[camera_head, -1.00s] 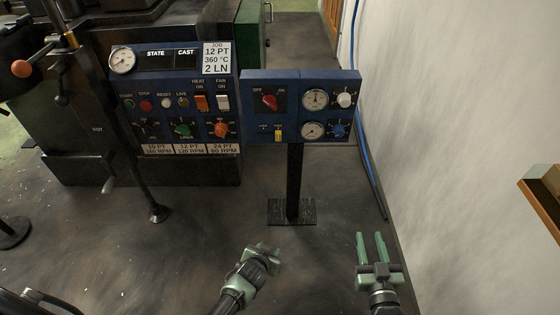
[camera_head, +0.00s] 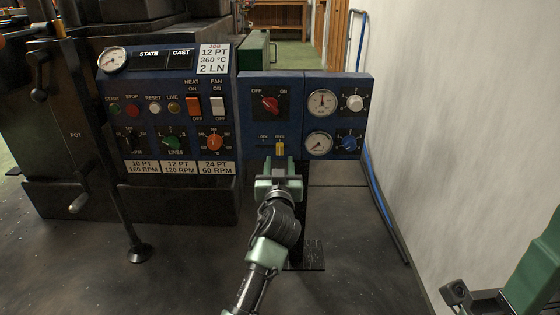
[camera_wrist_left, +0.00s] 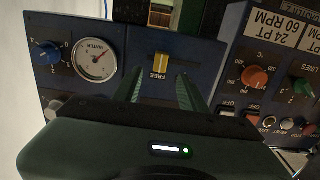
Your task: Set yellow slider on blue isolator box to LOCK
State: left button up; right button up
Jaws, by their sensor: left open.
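The blue isolator box (camera_head: 292,90) stands on a dark post and has a red knob (camera_head: 270,104) in its upper left. The yellow slider (camera_head: 280,149) sits low on its front, under the right-hand of two small labels. In the left wrist view, which shows the panel upside down, the slider (camera_wrist_left: 161,65) is beside the word FREE. My left gripper (camera_head: 279,166) is open just in front of and below the slider. Its fingers (camera_wrist_left: 160,90) are spread to either side of the slider, with nothing held. Contact cannot be told. My right gripper's fingers are hidden.
Two gauges, a white knob (camera_head: 354,103) and a blue knob (camera_head: 349,143) are right of the slider. The larger caster panel (camera_head: 150,88) with switches adjoins on the left. A white wall (camera_head: 450,120) and blue hose (camera_head: 378,195) are at the right.

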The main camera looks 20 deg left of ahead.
aim_at(279, 151)
pick_arm(q)
jog(key=b+x, duration=0.2)
jog(key=x, duration=0.4)
jog(key=shift+f, duration=0.1)
grip_shut()
dwell(1.3)
